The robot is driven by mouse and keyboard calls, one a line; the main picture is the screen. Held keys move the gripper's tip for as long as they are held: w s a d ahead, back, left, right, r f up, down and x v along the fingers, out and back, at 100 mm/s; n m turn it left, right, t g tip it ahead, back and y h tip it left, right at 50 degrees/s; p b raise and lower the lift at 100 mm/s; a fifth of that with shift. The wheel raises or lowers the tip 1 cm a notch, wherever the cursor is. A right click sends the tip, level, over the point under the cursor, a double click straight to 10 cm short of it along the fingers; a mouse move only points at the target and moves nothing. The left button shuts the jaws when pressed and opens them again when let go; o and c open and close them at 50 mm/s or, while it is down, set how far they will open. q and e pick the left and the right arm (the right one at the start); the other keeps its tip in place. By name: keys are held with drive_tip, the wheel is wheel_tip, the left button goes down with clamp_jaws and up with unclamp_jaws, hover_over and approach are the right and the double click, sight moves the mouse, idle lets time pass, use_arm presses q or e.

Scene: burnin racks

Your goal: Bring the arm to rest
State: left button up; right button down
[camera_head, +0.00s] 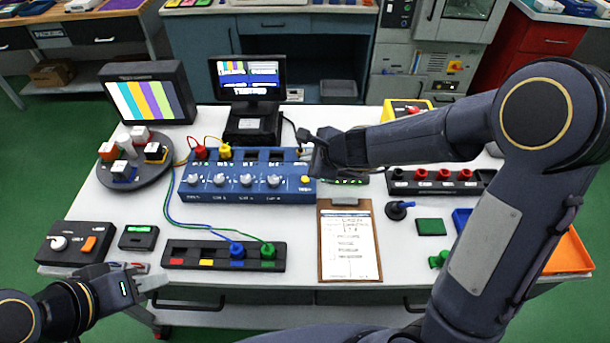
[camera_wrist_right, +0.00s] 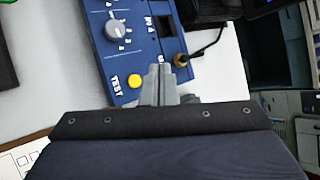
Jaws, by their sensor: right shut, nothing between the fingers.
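My right arm reaches in from the right across the table. Its gripper (camera_head: 308,142) is over the right end of the blue test panel (camera_head: 245,196). In the right wrist view my right gripper's fingers (camera_wrist_right: 162,84) are together and empty, near the panel's yellow TEST button (camera_wrist_right: 134,81) and its edge. I cannot tell whether they touch the panel. My left gripper (camera_head: 150,279) is at the lower left, by the table's front edge, with nothing visible in it. The gap between its fingers is unclear.
A clipboard (camera_head: 348,245) lies front centre. A black socket strip (camera_head: 224,256) holds blue and green plugs with cables. A round stand (camera_head: 121,172), a striped monitor (camera_head: 148,98) and a small display (camera_head: 248,80) stand behind.

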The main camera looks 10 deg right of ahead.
idle(0.6)
drive_tip(key=s+d+r+n+y, duration=0.2)
drive_tip(key=s+r+n+y, duration=0.1)
drive_tip(key=s+r+n, duration=0.7)
drive_tip(key=s+d+f+n+g+h, duration=0.1)
drive_tip(key=s+d+n+h, duration=0.1)
drive_tip(key=s, duration=0.7)
drive_tip(key=s+d+f+n+g+h, duration=0.1)
drive_tip(key=s+d+n, duration=0.4)
drive_tip(key=s+n, duration=0.2)
drive_tip(key=shift+s+f+h, duration=0.25)
drive_tip(key=shift+s+h, duration=0.15)
drive_tip(key=shift+s, duration=0.85)
drive_tip(key=shift+d, duration=0.1)
idle(1.5)
